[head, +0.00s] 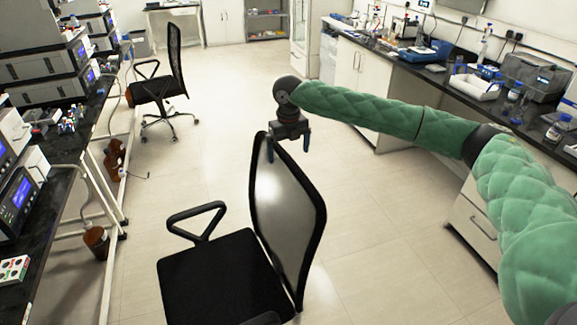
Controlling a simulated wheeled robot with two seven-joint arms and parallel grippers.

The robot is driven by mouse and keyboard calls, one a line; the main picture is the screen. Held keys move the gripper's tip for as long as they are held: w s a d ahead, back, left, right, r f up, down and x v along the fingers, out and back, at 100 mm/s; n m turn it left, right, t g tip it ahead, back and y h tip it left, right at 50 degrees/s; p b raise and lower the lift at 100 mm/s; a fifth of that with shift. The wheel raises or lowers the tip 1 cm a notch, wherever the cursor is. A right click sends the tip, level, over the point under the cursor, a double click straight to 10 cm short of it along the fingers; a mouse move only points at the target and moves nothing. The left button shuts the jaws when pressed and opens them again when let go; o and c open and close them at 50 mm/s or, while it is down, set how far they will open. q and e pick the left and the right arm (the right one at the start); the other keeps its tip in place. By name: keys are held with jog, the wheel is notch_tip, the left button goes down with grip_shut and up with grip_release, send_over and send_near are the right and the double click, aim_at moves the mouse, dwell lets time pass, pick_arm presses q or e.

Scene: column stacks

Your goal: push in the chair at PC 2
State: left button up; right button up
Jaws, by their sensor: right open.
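A black office chair (225,278) with a mesh back (290,210) stands in the near middle of the floor, its seat facing the left bench. A second black chair (155,88) stands farther off by the same bench. I see no label telling which is at PC 2. My right gripper (288,157) is open and points down at the top of the near chair's back. One finger overlaps the mesh and the other shows beyond the rim; I cannot tell if they touch it. My left gripper is not in view.
The right bench (440,78) has cabinets (360,75) and lab items. The aisle floor (225,110) between is clear.

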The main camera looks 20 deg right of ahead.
aim_at(289, 159)
notch_tip(289, 159, down, 4)
jog(key=shift+f, duration=0.2)
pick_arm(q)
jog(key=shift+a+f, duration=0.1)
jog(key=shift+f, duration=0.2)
pick_arm(e)
jog(key=shift+f, duration=0.9)
